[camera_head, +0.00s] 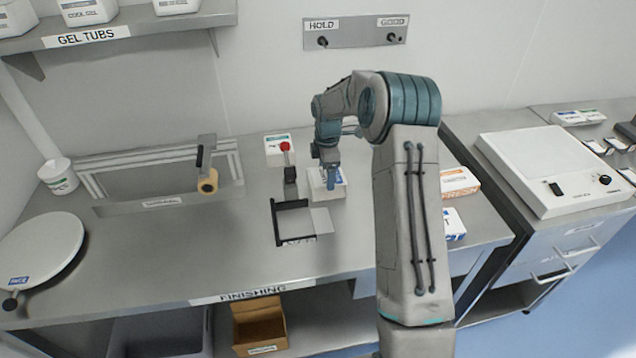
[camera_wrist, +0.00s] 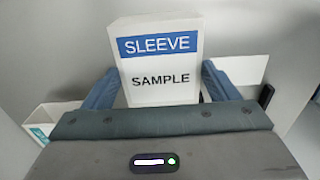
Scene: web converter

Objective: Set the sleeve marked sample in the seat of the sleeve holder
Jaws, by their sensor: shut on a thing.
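The white sleeve (camera_wrist: 160,80) with a blue band reads SLEEVE and SAMPLE in the wrist view. It stands between the two blue fingers of my gripper (camera_wrist: 158,88), which is shut on it. In the head view my gripper (camera_head: 331,179) points down over the finishing bench, with the white sleeve (camera_head: 315,190) at its fingers. Just in front of it is a black-edged frame with a pale plate (camera_head: 321,221), likely the sleeve holder; its small front label is unreadable. The sleeve's underside is hidden, so I cannot tell whether it touches the bench.
An orange-banded box (camera_head: 459,182) lies right of my arm. The bench front is mostly clear.

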